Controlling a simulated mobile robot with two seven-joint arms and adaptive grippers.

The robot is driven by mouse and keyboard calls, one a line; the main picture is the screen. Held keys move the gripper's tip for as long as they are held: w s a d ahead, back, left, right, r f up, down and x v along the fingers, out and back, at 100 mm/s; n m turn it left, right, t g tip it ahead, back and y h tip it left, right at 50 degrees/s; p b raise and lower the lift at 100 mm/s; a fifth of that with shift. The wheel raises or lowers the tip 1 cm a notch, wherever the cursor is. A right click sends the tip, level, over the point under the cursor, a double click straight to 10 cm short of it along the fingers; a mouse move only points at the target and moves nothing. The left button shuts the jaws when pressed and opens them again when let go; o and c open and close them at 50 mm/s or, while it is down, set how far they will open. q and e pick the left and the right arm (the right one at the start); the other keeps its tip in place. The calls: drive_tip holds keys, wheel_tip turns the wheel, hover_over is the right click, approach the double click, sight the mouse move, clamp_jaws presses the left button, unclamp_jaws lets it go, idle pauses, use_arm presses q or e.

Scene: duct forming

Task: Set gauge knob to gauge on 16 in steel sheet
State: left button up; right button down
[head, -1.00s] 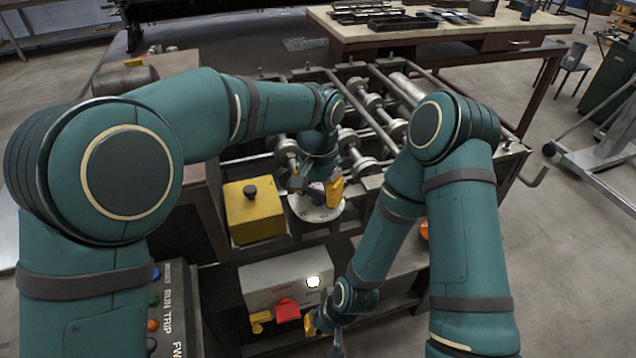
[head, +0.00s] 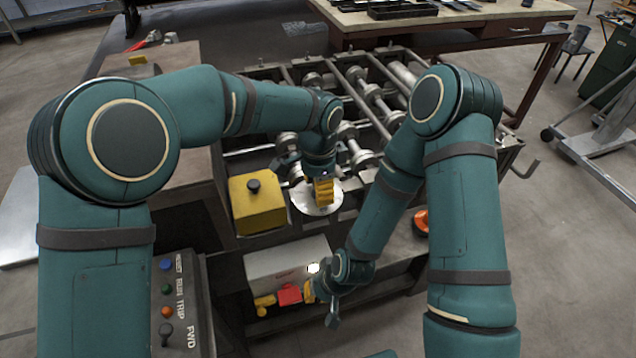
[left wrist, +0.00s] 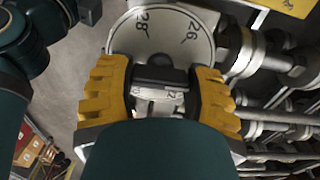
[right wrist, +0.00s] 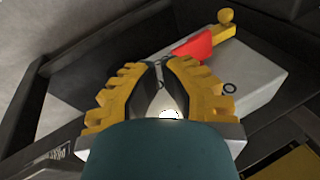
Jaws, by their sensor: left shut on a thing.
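The gauge dial (head: 309,209) is a pale round plate on the machine's near side, right of a yellow box. In the left wrist view the dial (left wrist: 165,38) shows the marks 28 and 26 along its far rim; the 16 mark is not readable. My left gripper (head: 322,190) is over the dial, pointing down. In the left wrist view its yellow fingers (left wrist: 160,85) are shut on the dark bar of the gauge knob (left wrist: 160,74). No steel sheet is clearly identifiable.
The yellow box (head: 257,204) with a black knob stands close left of the dial. The grey box (head: 285,262) with its red handle (head: 289,294) is below. Rollers and shafts (head: 370,110) lie behind. A button panel (head: 178,300) is at lower left.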

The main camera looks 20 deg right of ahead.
use_arm(q)
drive_tip(key=shift+r, duration=0.1)
idle(0.4)
drive_tip(key=o, duration=1.2)
wheel_tip(320, 180, up, 12)
